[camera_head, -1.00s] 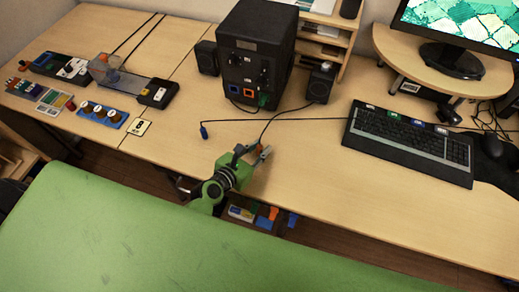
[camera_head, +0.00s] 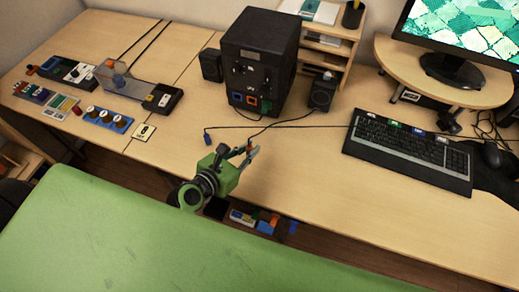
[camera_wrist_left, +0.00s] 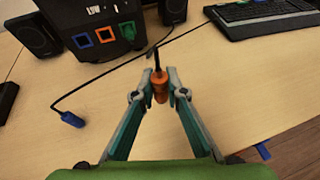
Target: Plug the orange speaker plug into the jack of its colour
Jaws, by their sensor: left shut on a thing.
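My left gripper (camera_head: 238,152) is shut on the orange plug (camera_wrist_left: 160,85), whose black cable runs up from it toward the speakers. In the left wrist view the plug sits between the two fingertips (camera_wrist_left: 157,82), above the desk. The black subwoofer (camera_head: 258,60) stands at the back of the desk. Its front shows a blue jack (camera_wrist_left: 83,41), an orange jack (camera_wrist_left: 105,34) and a green jack (camera_wrist_left: 128,30); the orange one is in the middle. The gripper is in front of the subwoofer, well apart from it. My right gripper is not in view.
A blue plug (camera_wrist_left: 72,119) lies loose on the desk, left of the gripper. Small speakers (camera_head: 322,92) flank the subwoofer. A keyboard (camera_head: 410,148) lies to the right and control boxes (camera_head: 130,88) to the left. The desk (camera_head: 300,165) between is mostly clear.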

